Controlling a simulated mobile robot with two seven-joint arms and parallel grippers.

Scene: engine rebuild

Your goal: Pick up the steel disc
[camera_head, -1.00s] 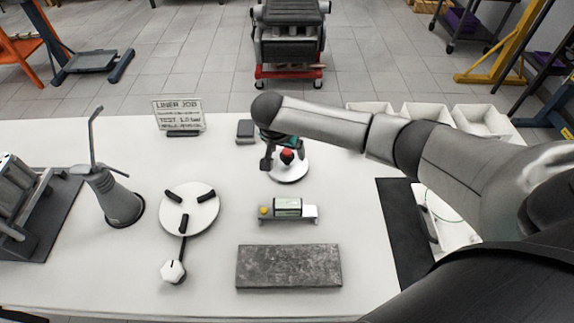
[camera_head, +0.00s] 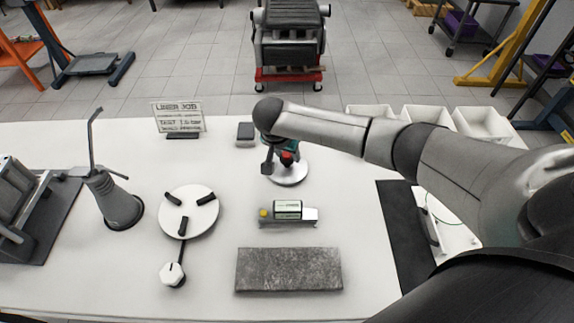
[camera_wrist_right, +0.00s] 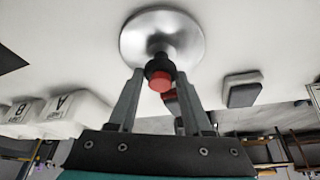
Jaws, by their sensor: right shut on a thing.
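The steel disc (camera_head: 289,177) is a round, shiny plate with a dark stem and red-topped knob at its centre, at the back middle of the table. It also shows in the right wrist view (camera_wrist_right: 178,28). My right gripper (camera_head: 279,158) comes over the disc from the right side. In the wrist view its two fingers (camera_wrist_right: 160,76) are shut on the knob. The gripper partly hides the disc in the head view. I cannot tell whether the disc touches the table. My left gripper is not in view.
In front of the disc stands a small device with a green-and-white cylinder (camera_head: 288,209), then a grey slab (camera_head: 288,269). A round white plate with black pads (camera_head: 201,220) is at left. A dark block (camera_head: 245,134) lies behind the disc. White bins (camera_head: 483,124) stand back right.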

